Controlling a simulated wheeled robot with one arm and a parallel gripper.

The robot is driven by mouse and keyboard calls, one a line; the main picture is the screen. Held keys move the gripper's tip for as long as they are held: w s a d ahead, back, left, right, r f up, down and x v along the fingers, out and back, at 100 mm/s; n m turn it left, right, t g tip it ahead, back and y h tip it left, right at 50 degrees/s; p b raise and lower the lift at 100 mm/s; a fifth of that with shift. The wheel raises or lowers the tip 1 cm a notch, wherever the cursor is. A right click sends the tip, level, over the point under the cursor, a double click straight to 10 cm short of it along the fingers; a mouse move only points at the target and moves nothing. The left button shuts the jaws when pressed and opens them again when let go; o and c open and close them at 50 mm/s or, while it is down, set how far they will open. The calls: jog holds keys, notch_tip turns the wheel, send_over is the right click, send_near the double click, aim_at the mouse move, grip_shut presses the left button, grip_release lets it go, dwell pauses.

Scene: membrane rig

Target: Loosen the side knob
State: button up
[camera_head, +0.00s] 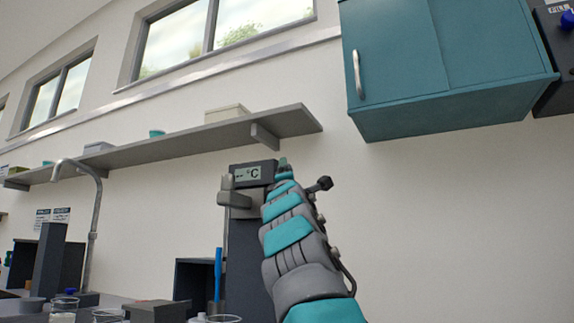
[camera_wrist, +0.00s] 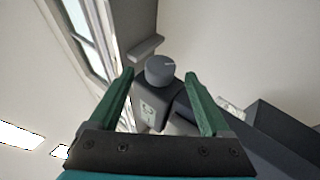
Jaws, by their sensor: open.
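The knob (camera_wrist: 160,68) is a round grey cap with a light mark on its face, in the wrist view. It shows between the tips of my two green fingers, with a visible gap on each side. My gripper (camera_wrist: 160,76) is open and empty, on either side of the knob in the picture; how deep the fingers reach past it I cannot tell. The knob sits by a dark grey housing with a display (camera_wrist: 148,111). In the head view the housing (camera_head: 250,174) shows "°C", and my gripper (camera_head: 284,166) is at its right side. The knob is hidden there.
A grey column (camera_head: 243,260) stands below the housing. A grey wall shelf (camera_head: 180,140) runs above left, and a teal cabinet (camera_head: 450,65) hangs above right. Beakers (camera_head: 63,312) and a curved tap (camera_head: 97,205) stand at lower left. The wall right of my arm is clear.

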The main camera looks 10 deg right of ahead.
jog(key=p+x, duration=0.2)
jog(key=x, duration=0.1)
jog(key=shift+w+r+p, duration=0.1)
jog(key=shift+r+p, duration=0.15)
jog(key=shift+p, duration=0.05)
jog(key=shift+w+d+p, duration=0.15)
jog(key=shift+w+p, duration=0.25)
jog(key=shift+w, duration=0.15)
grip_shut()
